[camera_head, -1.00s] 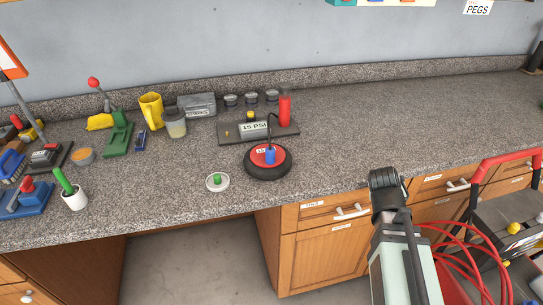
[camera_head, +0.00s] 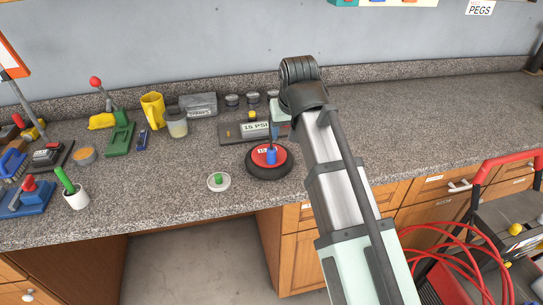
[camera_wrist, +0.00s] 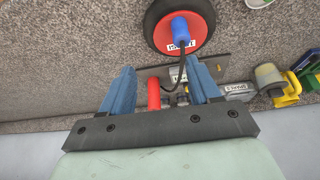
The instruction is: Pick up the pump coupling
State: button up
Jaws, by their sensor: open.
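The blue pump coupling (camera_head: 271,157) stands upright on the red hub of a black-tyred wheel (camera_head: 252,165) on the counter. A black hose runs from it towards the 15 PSI pump stand. In the wrist view the coupling (camera_wrist: 180,30) is near the top, beyond the fingertips, with the hose curving down from it. My gripper (camera_wrist: 160,70) is open, its two blue fingers apart and nothing held. The pump's red cylinder (camera_wrist: 153,94) shows in the gap, below the finger level. In the head view my wrist hides the fingers and the red cylinder.
The pump stand (camera_head: 228,131) is behind the wheel. A small white dish with a green knob (camera_head: 218,181) is left of the wheel. A yellow mug (camera_head: 153,109), a jar (camera_head: 176,124) and a grey box (camera_head: 199,104) stand back left. The counter's right side is clear.

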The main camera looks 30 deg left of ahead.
aim_at(272, 150)
jog(key=a+f, duration=0.1)
jog(key=f, duration=0.1)
jog(key=a+f, duration=0.1)
jog(key=f, duration=0.1)
jog(key=a+f, duration=0.2)
jog(key=shift+w+f, duration=0.3)
jog(key=shift+s+a+x, duration=0.1)
jog(key=shift+s+x, duration=0.05)
jog(key=shift+x, duration=0.7)
jog(key=shift+s+a+x, duration=0.1)
jog(key=shift+x, duration=0.75)
jog(key=shift+s+a+x, duration=0.1)
jog(key=shift+s+x, duration=0.05)
jog(key=shift+x, duration=0.7)
grip_shut()
notch_tip(272, 150, up, 14)
jog(key=shift+r, duration=0.2)
